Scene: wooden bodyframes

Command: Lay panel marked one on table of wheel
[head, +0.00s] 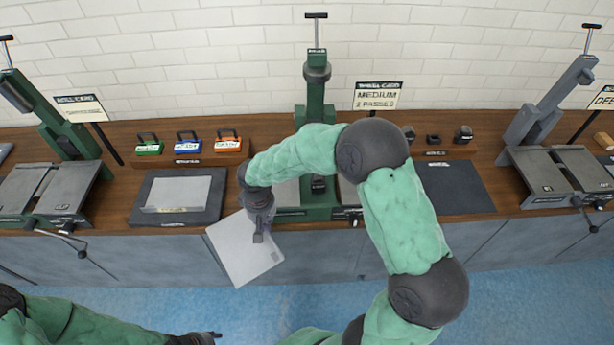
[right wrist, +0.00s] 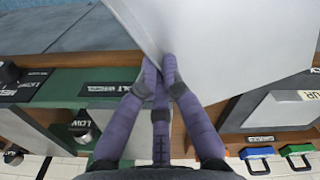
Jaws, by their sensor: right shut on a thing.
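A flat light-grey panel (head: 240,250) hangs tilted in front of the bench edge, with a small unreadable mark near its lower right corner. My right gripper (head: 259,236) is shut on its edge. In the right wrist view the fingers (right wrist: 165,72) pinch the panel (right wrist: 235,45). The green wheel machine (head: 316,100) stands at the middle of the bench, behind my right arm. Its grey table (head: 287,194) is just right of and behind the gripper, partly hidden by my arm. My left gripper (head: 203,338) is low at the bottom edge, its jaw state unclear.
A dark tray (head: 147,215) with another grey sheet (head: 180,190) lies left of the machine. Green, blue and orange tagged blocks (head: 188,145) stand behind it. A dark mat (head: 455,187) lies to the right. Similar machines stand at left (head: 45,115) and right (head: 548,100). The sign (head: 377,96) reads MEDIUM.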

